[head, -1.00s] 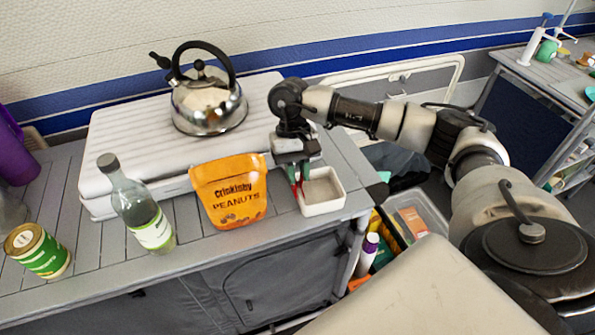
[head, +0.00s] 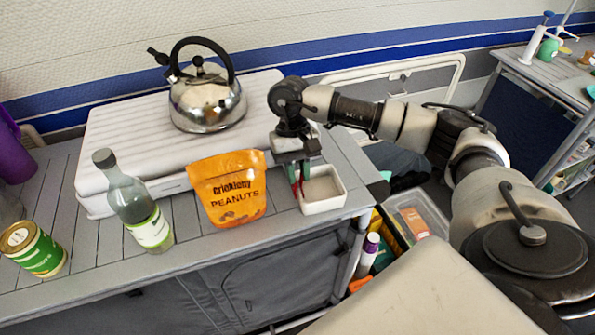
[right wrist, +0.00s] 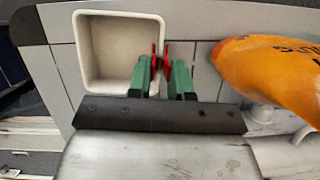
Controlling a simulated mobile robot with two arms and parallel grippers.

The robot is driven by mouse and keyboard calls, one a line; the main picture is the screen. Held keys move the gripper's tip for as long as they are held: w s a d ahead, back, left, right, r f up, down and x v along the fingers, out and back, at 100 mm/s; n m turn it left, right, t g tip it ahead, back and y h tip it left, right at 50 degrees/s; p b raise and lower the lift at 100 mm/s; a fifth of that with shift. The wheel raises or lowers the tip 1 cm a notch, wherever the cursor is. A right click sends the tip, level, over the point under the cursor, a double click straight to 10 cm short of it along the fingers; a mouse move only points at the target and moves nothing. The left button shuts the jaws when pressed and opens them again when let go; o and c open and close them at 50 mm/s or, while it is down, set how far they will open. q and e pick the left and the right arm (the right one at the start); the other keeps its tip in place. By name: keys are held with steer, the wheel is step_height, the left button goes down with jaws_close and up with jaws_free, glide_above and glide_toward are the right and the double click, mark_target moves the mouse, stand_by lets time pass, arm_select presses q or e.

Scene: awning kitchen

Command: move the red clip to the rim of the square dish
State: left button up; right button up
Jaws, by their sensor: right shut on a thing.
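The red clip (head: 298,188) is between the green-tipped fingers of my right gripper (head: 299,176), which is shut on it. The white square dish (head: 325,208) stands on the grey counter near its right end. In the head view the clip is at the dish's left rim. In the right wrist view the clip (right wrist: 166,59) is at the right rim of the dish (right wrist: 106,47), between the fingers of the gripper (right wrist: 161,70). I cannot tell whether the clip touches the rim. The fingers hide part of the clip. My left gripper is not in view.
An orange peanuts bag (head: 228,190) stands just left of the dish. A bottle (head: 140,205) and a green can (head: 36,250) stand further left. A steel kettle (head: 206,103) sits on a white ribbed board (head: 125,135) behind. The counter's front edge is close to the dish.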

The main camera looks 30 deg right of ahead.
stand_by(0.3)
steer(key=o, duration=0.7)
steer(key=shift+r, duration=0.15)
steer(key=shift+r+p, duration=1.45)
steer(key=shift+r, duration=1.95)
steer(key=shift+f, duration=0.1)
